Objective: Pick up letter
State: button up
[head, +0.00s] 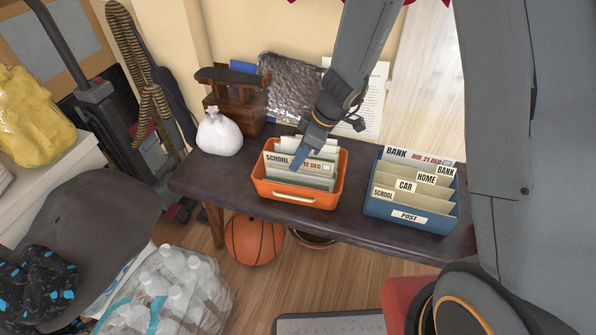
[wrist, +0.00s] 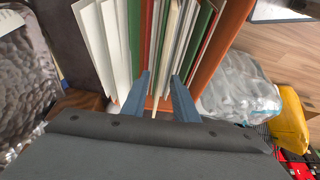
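The orange tote (head: 296,195) stands on the dark table and holds several upright letters and cards. One letter (head: 317,165) in it shows the word SCHOOL and red print that reads in part 12 DEC. My gripper (head: 299,160) points down into this tote, in front of part of that letter. In the wrist view my gripper (wrist: 160,90) has its two fingers apart over the edges of white, green and red papers (wrist: 165,45). Some paper edges show between the fingers. I cannot tell which edge is the SCHOOL letter.
A blue tote (head: 409,215) marked POST stands to the right, with tabs SCHOOL, CAR, HOME and BANK and a BANK letter (head: 421,157) at its back. A white bag (head: 219,134) sits at the table's left. A basketball (head: 254,239) lies on the floor below.

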jog(key=shift+a+f, duration=0.1)
jog(key=shift+f, duration=0.25)
jog(key=shift+c, duration=0.6)
grip_shut()
